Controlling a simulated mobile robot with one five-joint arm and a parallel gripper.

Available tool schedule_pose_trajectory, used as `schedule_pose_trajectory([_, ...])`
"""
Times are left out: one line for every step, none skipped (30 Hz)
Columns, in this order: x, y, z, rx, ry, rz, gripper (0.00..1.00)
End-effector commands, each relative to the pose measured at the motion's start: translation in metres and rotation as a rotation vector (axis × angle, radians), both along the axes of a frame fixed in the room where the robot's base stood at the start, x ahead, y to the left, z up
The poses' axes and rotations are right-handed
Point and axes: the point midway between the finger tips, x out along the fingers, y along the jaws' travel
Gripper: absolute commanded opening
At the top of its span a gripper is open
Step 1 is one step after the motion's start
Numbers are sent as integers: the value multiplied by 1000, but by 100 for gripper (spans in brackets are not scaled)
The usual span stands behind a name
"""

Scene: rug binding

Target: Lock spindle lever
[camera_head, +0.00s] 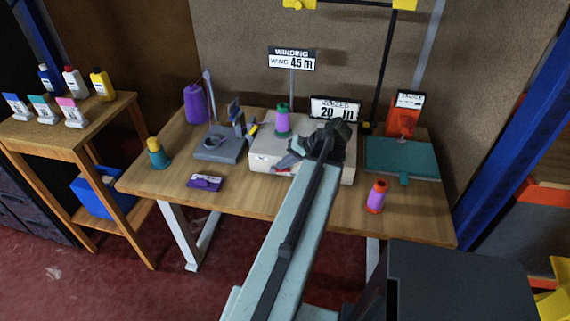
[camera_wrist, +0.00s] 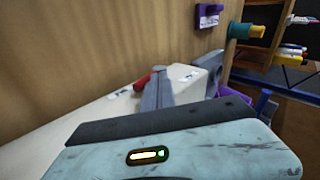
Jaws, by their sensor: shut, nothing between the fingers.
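The white winder box (camera_head: 262,150) stands on the table's middle, with a purple and green spool (camera_head: 282,122) upright on top. My gripper (camera_head: 284,163) is shut and empty, low at the box's front; my arm and wrist cover much of the box. In the wrist view the shut grey fingers (camera_wrist: 158,92) lie in front of the white box (camera_wrist: 110,114). A small red part (camera_wrist: 143,82), possibly the lever's handle, shows just beside the fingers; I cannot tell whether they touch. The lever's full shape and position are hidden.
A grey device (camera_head: 218,149) stands left of the box, with a purple block (camera_head: 205,183) in front. A teal board (camera_head: 400,158) and an orange and purple spool (camera_head: 376,196) are to the right. Signs reading 45 m (camera_head: 292,60) and 20 m (camera_head: 335,109) stand behind.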

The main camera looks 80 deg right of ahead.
Motion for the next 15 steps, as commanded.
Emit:
schedule_pose_trajectory([0,0,1,0,0,0,0])
schedule_pose_trajectory([0,0,2,0,0,0,0])
schedule_pose_trajectory([1,1,6,0,0,1,0])
schedule_pose_trajectory([2,2,10,0,0,1,0])
schedule_pose_trajectory([3,3,14,0,0,3,0])
schedule_pose_trajectory([4,4,22,0,-1,4,0])
schedule_pose_trajectory([6,6,29,0,0,5,0])
schedule_pose_trajectory([7,7,36,0,0,6,0])
schedule_pose_trajectory([9,10,46,0,0,6,0])
schedule_pose_trajectory([11,11,54,0,0,8,0])
schedule_pose_trajectory([1,9,56,0,0,3,0])
schedule_pose_trajectory([-8,9,61,1,0,1,0])
schedule_pose_trajectory([-14,9,66,0,0,0,0])
schedule_pose_trajectory([-20,9,71,-1,0,1,0])
schedule_pose_trajectory([-27,9,77,0,0,0,0])
